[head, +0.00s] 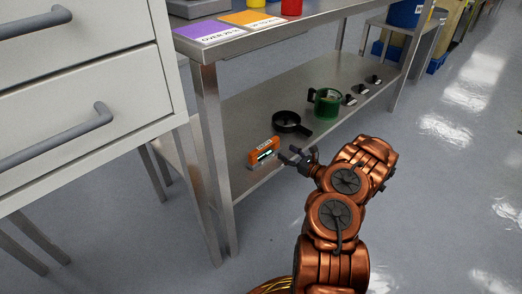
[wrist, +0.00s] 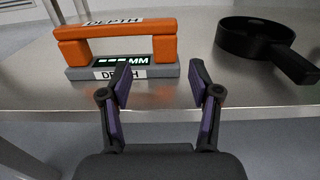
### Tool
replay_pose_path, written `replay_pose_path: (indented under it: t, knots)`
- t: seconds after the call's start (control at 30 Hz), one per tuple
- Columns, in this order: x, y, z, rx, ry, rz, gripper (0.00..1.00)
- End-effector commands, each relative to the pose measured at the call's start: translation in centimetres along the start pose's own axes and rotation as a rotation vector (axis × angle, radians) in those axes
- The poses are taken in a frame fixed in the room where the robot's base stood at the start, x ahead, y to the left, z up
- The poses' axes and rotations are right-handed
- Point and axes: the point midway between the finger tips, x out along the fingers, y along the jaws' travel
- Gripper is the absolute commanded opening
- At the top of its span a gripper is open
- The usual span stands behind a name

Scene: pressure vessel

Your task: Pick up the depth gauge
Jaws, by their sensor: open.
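The depth gauge (head: 262,151) stands upright on the lower steel shelf, near its front edge. It has an orange handle over a grey base with a small display and DEPTH labels. In the wrist view the depth gauge (wrist: 118,45) is ahead and to the left. My gripper (head: 296,156) is low in front of the shelf, just right of the gauge. In the wrist view my gripper (wrist: 160,78) has its fingers apart with nothing between them.
The lower shelf (head: 235,125) also holds a black handled ring (head: 288,122), a green ring-shaped tool (head: 326,103) and several small dark items. The tabletop edge (head: 290,25) overhangs the shelf. Grey drawers (head: 80,95) stand on the left. Floor (head: 450,180) on the right is clear.

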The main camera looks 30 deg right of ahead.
Motion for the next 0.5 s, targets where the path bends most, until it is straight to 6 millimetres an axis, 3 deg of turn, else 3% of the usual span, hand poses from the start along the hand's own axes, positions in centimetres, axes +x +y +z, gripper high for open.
replay_pose_path:
  t: [0.5]
  knots:
    - [3.9, -1.0, 0.1, -0.001, 0.002, -0.017, 0.62]
